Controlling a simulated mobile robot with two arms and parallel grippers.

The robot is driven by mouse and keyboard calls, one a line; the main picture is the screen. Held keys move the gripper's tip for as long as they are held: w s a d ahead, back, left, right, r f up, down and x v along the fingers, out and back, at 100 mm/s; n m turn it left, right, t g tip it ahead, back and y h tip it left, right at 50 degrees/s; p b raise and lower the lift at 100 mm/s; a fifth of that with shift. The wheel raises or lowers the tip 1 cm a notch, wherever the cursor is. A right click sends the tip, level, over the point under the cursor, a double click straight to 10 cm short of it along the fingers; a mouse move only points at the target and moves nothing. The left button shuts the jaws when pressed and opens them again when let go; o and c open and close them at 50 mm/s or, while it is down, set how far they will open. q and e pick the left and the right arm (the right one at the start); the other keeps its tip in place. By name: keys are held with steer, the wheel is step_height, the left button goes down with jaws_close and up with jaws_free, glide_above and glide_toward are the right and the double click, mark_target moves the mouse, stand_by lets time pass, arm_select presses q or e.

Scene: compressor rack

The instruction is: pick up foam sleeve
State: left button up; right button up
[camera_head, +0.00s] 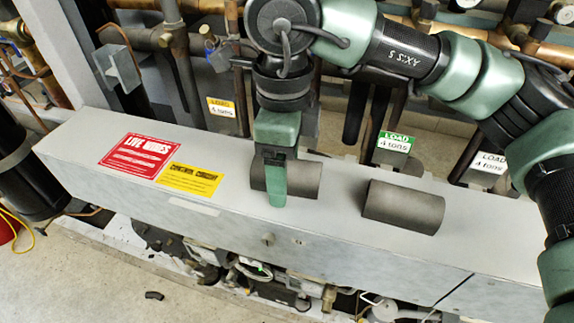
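Two dark grey foam sleeves lie on their sides on top of a long light grey metal box (345,222). The left foam sleeve (308,180) is partly covered by my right gripper (276,182), whose arm comes in from the right and points down. One green finger crosses the near side of this sleeve. The other finger is hidden, so I cannot tell if the gripper is closed on it. The right foam sleeve (404,206) lies apart, with nothing touching it. My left gripper is not in view.
A red label (139,156) and a yellow label (189,180) are on the box's left part. Pipes and hanging load tags, one green (395,142), stand close behind the box. Cables and fittings (285,280) lie below its front edge. Open floor (75,285) is at lower left.

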steer(key=c, duration=1.4)
